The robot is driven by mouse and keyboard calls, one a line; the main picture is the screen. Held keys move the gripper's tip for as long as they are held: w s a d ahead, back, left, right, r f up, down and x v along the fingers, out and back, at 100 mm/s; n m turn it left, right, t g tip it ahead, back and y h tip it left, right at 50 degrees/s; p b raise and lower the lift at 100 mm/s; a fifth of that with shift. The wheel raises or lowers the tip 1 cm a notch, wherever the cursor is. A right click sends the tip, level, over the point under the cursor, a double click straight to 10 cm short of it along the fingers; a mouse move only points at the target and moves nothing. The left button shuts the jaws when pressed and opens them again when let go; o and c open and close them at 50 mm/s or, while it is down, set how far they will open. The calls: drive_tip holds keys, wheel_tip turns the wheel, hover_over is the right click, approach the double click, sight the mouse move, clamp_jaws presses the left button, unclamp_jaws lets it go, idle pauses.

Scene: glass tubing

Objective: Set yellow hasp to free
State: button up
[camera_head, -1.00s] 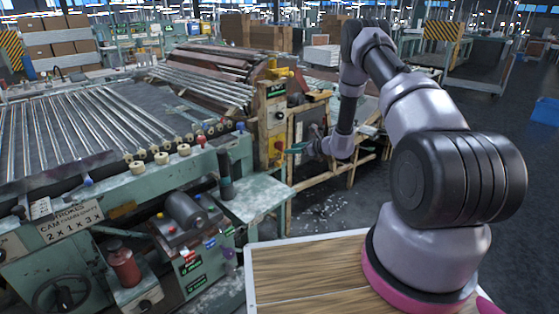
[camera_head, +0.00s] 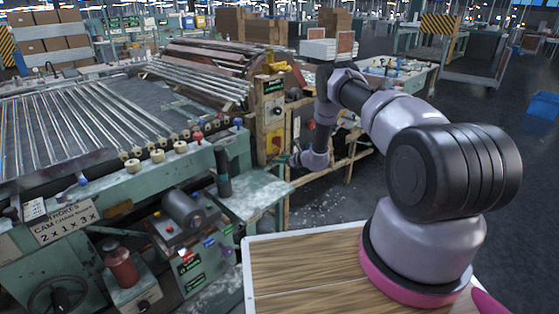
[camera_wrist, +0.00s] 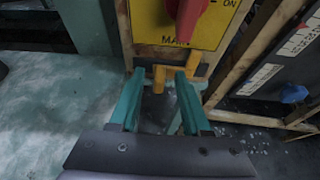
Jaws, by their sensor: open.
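My gripper (camera_wrist: 160,74) is open, its two teal fingers apart and pointing at the lower edge of a yellow switch plate (camera_wrist: 220,28). The plate carries a red handle (camera_wrist: 187,14) and partly visible lettering. An orange-yellow piece (camera_wrist: 159,78), which looks like the yellow hasp, shows between the fingertips just below the plate. It is not gripped; I cannot tell whether a finger touches it. In the head view my gripper (camera_head: 284,160) is at the front of the post with the yellow plate (camera_head: 274,142); the hasp cannot be made out there.
The post (camera_head: 260,118) has worn wooden edges. A pale green worktop (camera_head: 255,190) lies left of and below my gripper. A dark panel (camera_wrist: 285,65) with white labels and a blue knob (camera_wrist: 293,93) is at the right in the wrist view. Open floor (camera_head: 325,200) lies below.

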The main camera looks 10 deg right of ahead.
drive_tip(key=shift+w+a+f, duration=0.15)
drive_tip(key=shift+w+a, duration=0.05)
drive_tip(key=shift+w, duration=0.05)
clamp_jaws()
idle(1.4)
